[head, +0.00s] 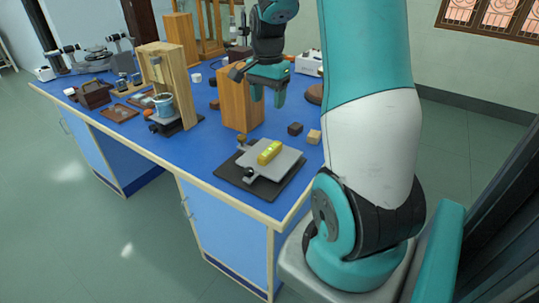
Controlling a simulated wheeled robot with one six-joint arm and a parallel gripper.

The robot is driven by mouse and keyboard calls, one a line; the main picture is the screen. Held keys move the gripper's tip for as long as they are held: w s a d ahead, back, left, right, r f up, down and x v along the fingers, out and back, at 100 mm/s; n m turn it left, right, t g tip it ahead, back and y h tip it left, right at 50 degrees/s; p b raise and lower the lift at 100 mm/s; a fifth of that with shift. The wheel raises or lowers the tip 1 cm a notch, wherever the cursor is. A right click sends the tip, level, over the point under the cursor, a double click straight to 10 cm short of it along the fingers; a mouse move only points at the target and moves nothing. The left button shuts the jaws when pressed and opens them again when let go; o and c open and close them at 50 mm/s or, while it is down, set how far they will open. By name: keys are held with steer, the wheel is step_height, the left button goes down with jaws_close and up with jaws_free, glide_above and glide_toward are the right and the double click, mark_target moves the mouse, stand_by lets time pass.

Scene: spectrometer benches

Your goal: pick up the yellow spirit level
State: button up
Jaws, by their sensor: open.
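The yellow spirit level (270,153) lies on a grey plate (283,168) that rests over a dark base near the front right corner of the blue bench. My gripper (268,103) is open and points down above the bench, higher than the level and behind it in the head view. The gripper is apart from the level.
Two small blocks, one dark (295,129) and one light (314,137), lie to the right. A wooden stand with a blue cup (164,105) is at left. Bare bench top lies left of the plate.

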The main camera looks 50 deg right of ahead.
glide_above(270, 149)
steer(key=f, duration=1.1)
steer(key=shift+w+a+f, duration=0.1)
steer(key=shift+a+f, duration=0.1)
steer(key=shift+f, duration=0.15)
steer(key=shift+d+f+p, duration=0.2)
steer(key=shift+f+p, duration=0.3)
steer(key=shift+f, duration=2.1)
steer(key=c, duration=1.1)
steer(key=shift+r, duration=0.15)
